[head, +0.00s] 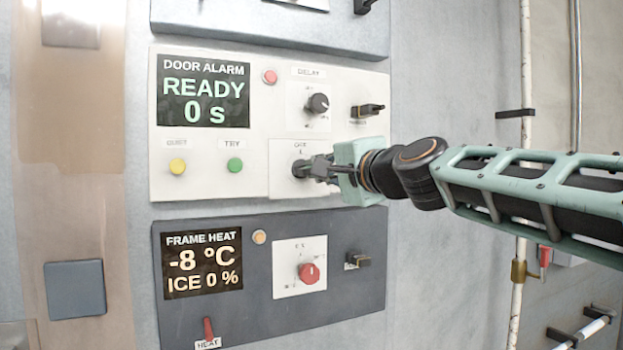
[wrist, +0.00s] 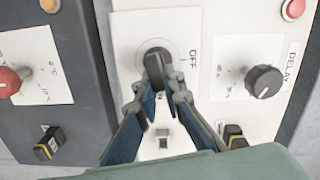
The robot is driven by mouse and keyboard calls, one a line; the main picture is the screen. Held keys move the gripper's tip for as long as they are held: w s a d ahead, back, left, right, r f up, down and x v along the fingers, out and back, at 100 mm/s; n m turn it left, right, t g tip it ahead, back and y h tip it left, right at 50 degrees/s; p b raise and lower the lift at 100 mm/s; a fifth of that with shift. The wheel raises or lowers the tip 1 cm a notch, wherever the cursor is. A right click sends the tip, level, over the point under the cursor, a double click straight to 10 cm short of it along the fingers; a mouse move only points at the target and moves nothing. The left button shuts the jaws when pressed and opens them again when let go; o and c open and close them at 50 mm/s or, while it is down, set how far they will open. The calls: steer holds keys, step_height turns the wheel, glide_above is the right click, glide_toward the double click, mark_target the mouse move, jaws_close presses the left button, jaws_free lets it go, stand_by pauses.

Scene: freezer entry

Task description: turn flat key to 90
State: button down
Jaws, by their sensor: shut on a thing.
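The flat key (head: 300,168) sits in a round switch on the white DOOR ALARM panel, at its lower right, on a white plate marked OFF. In the wrist view the flat key (wrist: 154,68) is a dark, narrow grip standing nearly upright in the picture, with the word OFF turned sideways to its right. My gripper (head: 318,168) reaches in from the right in the head view. In the wrist view my gripper (wrist: 160,88) has its two fingers closed on the key. The fingertips hide part of the key and of the lower plate marking.
A black DELAY knob (head: 318,103) and a black lever (head: 367,110) are above the key. Yellow (head: 177,167) and green (head: 235,165) buttons are to its left. Below is the dark FRAME HEAT panel (head: 215,318) with a red knob (head: 308,273). The alarm display (head: 204,90) reads READY, 0 s.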

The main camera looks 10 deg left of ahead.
steer(key=shift+m, duration=1.1)
steer(key=c, duration=2.1)
jaws_free()
steer(key=shift+s, duration=0.1)
steer(key=shift+o, duration=0.7)
steer(key=shift+a+f, duration=0.1)
steer(key=shift+a, duration=0.05)
steer(key=o, duration=0.6)
steer(key=shift+d, duration=0.2)
steer(key=shift+s+d+b, duration=0.3)
steer(key=shift+s+b, duration=0.05)
steer(key=shift+s, duration=0.05)
steer(key=shift+s+a+v, duration=0.1)
steer(key=shift+a+v, duration=0.05)
steer(key=shift+v, duration=0.8)
steer(key=shift+s+a+v, duration=0.1)
steer(key=shift+s+v, duration=0.05)
steer(key=shift+v, duration=0.8)
steer(key=shift+s+a+v, duration=0.1)
steer(key=shift+a+v, duration=0.05)
steer(key=shift+v, duration=0.75)
